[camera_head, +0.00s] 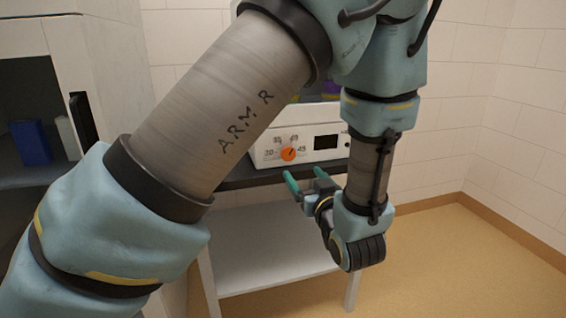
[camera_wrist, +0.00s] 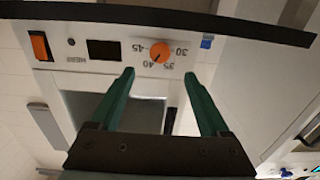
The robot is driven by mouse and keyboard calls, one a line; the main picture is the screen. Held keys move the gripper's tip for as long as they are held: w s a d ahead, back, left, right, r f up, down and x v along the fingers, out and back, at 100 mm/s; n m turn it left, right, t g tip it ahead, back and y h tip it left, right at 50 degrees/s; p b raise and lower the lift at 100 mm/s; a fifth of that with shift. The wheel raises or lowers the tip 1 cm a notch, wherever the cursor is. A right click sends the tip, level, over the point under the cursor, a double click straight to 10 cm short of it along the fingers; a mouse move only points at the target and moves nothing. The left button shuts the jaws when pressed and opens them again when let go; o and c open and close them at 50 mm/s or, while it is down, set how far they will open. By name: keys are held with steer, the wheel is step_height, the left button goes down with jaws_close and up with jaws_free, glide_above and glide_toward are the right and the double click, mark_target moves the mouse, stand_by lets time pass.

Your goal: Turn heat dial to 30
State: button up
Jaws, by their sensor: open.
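The orange heat dial (camera_head: 288,154) sits on the white front panel of a device, with marks 30, 35, 40 and 45 around it. The dial also shows in the wrist view (camera_wrist: 160,52), upside down; its dark pointer line appears to lean toward the 40 mark. My gripper (camera_head: 304,177) is open and empty, with green fingers, in front of and below the panel. In the wrist view my gripper (camera_wrist: 159,75) has its fingertips on either side of the dial's column in the picture, apart from the dial and not touching it.
A dark display (camera_head: 326,142) is right of the dial. An orange switch (camera_wrist: 39,46) shows on the panel in the wrist view. The device stands on a dark-topped table with a pale lower shelf (camera_head: 265,262). An open cabinet (camera_head: 40,100) stands at left. My arm hides part of the device.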

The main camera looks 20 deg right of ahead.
mark_target(289, 156)
steer(key=w, duration=0.7)
steer(key=w+d+p, duration=0.1)
steer(key=w, duration=0.2)
steer(key=shift+w+d, duration=0.1)
steer(key=shift+w, duration=0.05)
jaws_close()
stand_by(0.4)
